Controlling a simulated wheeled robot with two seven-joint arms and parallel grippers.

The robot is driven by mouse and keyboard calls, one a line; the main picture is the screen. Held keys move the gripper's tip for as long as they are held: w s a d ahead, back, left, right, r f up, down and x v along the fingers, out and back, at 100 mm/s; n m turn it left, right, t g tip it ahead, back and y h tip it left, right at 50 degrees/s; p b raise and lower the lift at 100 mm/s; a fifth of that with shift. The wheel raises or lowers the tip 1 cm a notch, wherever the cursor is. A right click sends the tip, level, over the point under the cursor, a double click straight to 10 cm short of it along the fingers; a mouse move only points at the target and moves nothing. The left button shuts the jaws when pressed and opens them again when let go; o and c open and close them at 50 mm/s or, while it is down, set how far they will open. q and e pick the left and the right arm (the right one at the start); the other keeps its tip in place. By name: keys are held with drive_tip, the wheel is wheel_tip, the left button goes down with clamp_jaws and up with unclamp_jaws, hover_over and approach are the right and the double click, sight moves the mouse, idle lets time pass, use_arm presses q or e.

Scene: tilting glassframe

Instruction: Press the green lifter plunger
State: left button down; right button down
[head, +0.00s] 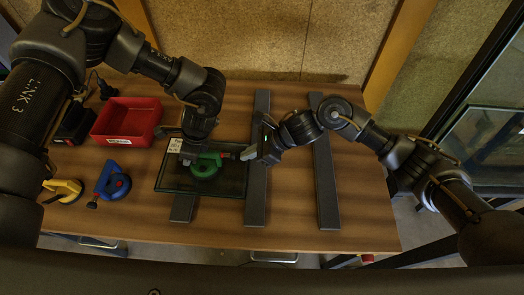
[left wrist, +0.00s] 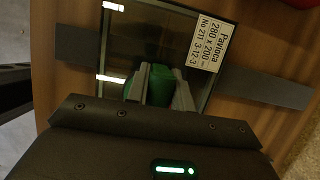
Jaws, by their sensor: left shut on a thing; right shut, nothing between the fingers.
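The green lifter (head: 205,169) sits on a dark glass pane (head: 228,182), which lies on dark rails on the table. My left gripper (head: 190,157) comes down from above and is shut on the green lifter's handle. In the left wrist view, the green handle (left wrist: 160,86) is between the two grey fingers. A small knob (head: 226,156) shows at the lifter's right end and looks like its plunger. My right gripper (head: 246,154) is shut and empty, with its tips a little right of that knob, apparently apart from it. Whether the plunger is in or out is too small to tell.
A blue lifter (head: 111,181) and a yellow lifter (head: 64,190) lie at the left. A red bin (head: 127,122) and a dark power tool (head: 74,124) stand behind them. Bare rails (head: 326,180) cross the table's right half. A glazed frame (head: 484,140) stands beyond the right edge.

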sight(233, 154)
drive_tip(key=shift+a, duration=0.4)
drive_tip(key=shift+r, duration=0.1)
drive_tip(key=shift+a+r, duration=0.1)
drive_tip(key=shift+a, duration=1.55)
drive_tip(key=d+r, duration=0.6)
drive_tip(key=d, duration=0.5)
drive_tip(key=shift+d+r, duration=0.2)
drive_tip(key=shift+d, duration=0.1)
